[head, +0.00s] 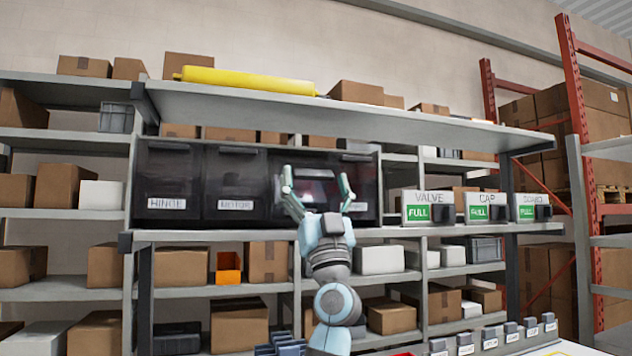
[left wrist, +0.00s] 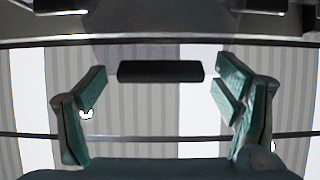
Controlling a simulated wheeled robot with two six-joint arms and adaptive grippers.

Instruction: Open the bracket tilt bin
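A row of dark tilt bins stands on the shelf in the head view, with the HINGE bin (head: 168,180) and the MOTOR bin (head: 235,182) at its left. My left gripper (head: 316,176) is raised in front of the right part of this row. Its fingers are spread, and it covers much of the bins behind it. A bin at the right end (head: 366,180) shows a partly hidden label that I cannot read fully. In the left wrist view a dark bar-shaped handle (left wrist: 160,71) lies between the open fingers (left wrist: 162,85), with gaps on both sides. My right gripper is out of view.
To the right stand dispensers marked VALVE (head: 429,207), CAP (head: 481,207) and another (head: 531,207). A shelf board (head: 340,119) with a yellow roll (head: 245,81) runs above the bins. Cartons and an orange bin (head: 228,268) fill the shelves below.

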